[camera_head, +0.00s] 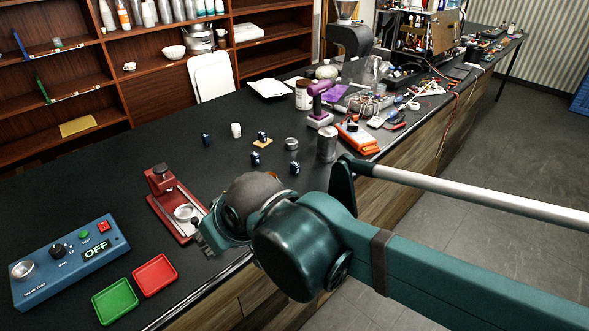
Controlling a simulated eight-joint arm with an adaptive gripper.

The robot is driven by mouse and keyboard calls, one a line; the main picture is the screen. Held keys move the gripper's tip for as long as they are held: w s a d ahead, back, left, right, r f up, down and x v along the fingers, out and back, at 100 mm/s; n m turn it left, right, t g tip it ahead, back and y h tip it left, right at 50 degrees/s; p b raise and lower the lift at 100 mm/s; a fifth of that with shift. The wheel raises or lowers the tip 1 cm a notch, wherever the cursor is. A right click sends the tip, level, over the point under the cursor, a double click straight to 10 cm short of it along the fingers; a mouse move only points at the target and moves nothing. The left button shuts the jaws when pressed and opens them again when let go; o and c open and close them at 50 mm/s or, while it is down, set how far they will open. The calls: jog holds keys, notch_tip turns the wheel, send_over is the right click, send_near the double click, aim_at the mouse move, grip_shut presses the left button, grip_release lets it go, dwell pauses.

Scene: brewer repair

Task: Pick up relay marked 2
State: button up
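Several small dark blue blocks with light marks, which look like relays, stand on the black bench. One is on the left (206,139), one is in the middle (255,158), and one is on the right (294,167). The marks are too small to read, so I cannot tell which is relay 2. A small dark part on a tan pad (263,137) sits behind the middle block. My gripper (207,241) is at the bench's front edge, beside the red press-like fixture (175,204) and apart from the blocks. My wrist partly hides it; its opening is unclear.
A white cup (236,130), a small metal can (291,144) and a taller grey cylinder (326,144) stand near the blocks. A blue OFF-display box (70,262), green tray (115,301) and red tray (155,275) are front left. Clutter fills the right bench.

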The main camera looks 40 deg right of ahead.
jog(key=shift+o, duration=0.5)
jog(key=shift+d+r, duration=0.1)
dwell(0.3)
jog(key=w+d+r+m+g+p, duration=0.2)
jog(key=w+d+r+m+p, duration=0.25)
jog(key=w+d+p, duration=0.2)
jog(key=m+g+p, duration=0.5)
jog(key=m+p, duration=0.8)
jog(key=p, duration=0.5)
send_over(295, 163)
jog(key=shift+w+a+f, duration=0.1)
jog(key=shift+a+f, duration=0.15)
jog(key=shift+f, duration=0.2)
jog(key=shift+w+a+f, duration=0.1)
jog(key=shift+a+f, duration=0.1)
jog(key=shift+f, duration=0.25)
jog(key=shift+s+d+f+m, duration=0.1)
jog(key=shift+d+f+m, duration=0.25)
jog(key=shift+d, duration=0.1)
jog(key=shift+f, duration=1.25)
